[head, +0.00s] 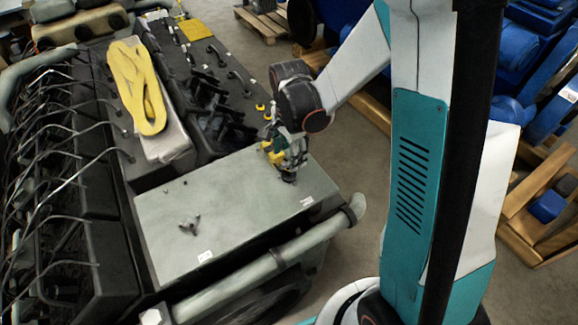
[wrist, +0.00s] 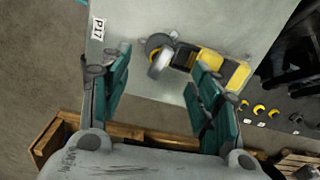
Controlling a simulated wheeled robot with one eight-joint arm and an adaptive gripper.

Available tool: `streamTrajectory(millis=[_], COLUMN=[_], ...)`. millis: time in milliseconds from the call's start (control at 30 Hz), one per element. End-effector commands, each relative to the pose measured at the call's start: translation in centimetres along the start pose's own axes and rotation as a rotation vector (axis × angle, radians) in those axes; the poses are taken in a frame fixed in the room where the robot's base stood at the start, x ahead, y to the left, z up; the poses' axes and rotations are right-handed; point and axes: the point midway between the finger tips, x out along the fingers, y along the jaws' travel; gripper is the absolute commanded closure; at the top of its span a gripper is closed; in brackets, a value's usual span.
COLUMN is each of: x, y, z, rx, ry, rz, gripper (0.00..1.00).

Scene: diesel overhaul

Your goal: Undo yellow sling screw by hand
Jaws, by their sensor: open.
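My gripper (wrist: 160,76) is open, with its two teal fingers apart above the edge of a grey-green box (wrist: 140,20). Between and just beyond the fingertips is a dark round piece with a pale rounded end (wrist: 160,62). A yellow and black item (wrist: 215,64) lies beside it, partly hidden by the right finger. I cannot tell whether these belong to the sling screw. In the head view my gripper (head: 286,160) is at the box's far right corner. A yellow looped sling (head: 137,85) lies on a grey cover to the left. A dark lobed hand screw (head: 190,225) stands on the box top.
The box top (head: 235,205) is otherwise mostly clear. A thick grey pipe (head: 270,262) runs along its near side. Several thin metal lines (head: 60,150) arch at left. Small yellow caps (wrist: 259,109) stand beyond the box. Wooden pallets (head: 545,205) and blue machinery stand at right.

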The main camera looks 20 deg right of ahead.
Motion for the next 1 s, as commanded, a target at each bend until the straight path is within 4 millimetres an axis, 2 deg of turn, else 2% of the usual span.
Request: streamTrajectory(millis=[200,233,400,533,1000], x=[0.2,0.8,3.4,4.4,5.0], y=[0.0,0.0,0.0,0.0,0.0], z=[0.0,0.0,0.0,0.0,0.0], rx=[0.277,0.292,0.283,0.282,0.281], ry=[0.000,0.000,0.000,0.000,0.000], rz=[0.000,0.000,0.000,0.000,0.000], gripper=[0.43,0.43,0.43,0.43,0.43])
